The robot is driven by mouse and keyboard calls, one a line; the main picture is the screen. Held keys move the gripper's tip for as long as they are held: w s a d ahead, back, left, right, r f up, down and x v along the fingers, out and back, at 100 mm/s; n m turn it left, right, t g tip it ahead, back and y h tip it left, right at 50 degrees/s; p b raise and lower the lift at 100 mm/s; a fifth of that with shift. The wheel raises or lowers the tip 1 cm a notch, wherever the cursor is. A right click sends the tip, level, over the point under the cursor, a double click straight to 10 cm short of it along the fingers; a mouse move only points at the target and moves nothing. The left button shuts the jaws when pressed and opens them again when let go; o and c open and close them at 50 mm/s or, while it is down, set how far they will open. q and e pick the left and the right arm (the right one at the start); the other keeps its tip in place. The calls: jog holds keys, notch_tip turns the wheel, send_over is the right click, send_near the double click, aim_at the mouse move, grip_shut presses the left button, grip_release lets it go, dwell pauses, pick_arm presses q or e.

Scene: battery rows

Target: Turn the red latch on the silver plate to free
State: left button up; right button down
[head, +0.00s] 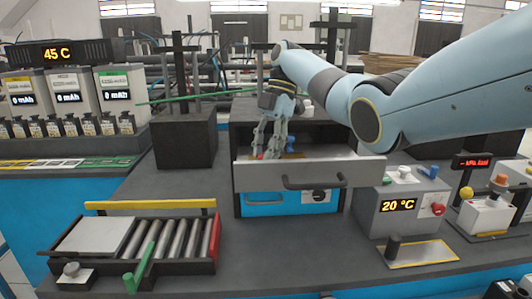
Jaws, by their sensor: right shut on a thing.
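My right gripper (268,148) reaches down into the open grey drawer (335,174) in the middle of the bench. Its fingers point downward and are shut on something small. A small red piece (260,156) shows at the fingertips, just behind the drawer front; it may be the red latch, but most of it is hidden. The silver plate under it cannot be made out behind the drawer front and fingers. My left gripper is not in view.
A roller conveyor (176,246) with a grey plate (95,236) is at front left. A grey box reading 20 °C (400,208) stands right of the drawer. Battery chargers (66,92) stand at far left. The bench in front of the drawer is clear.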

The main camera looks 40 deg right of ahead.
dwell(0.4)
jog(key=c, duration=1.1)
grip_release()
jog(key=shift+o, duration=0.2)
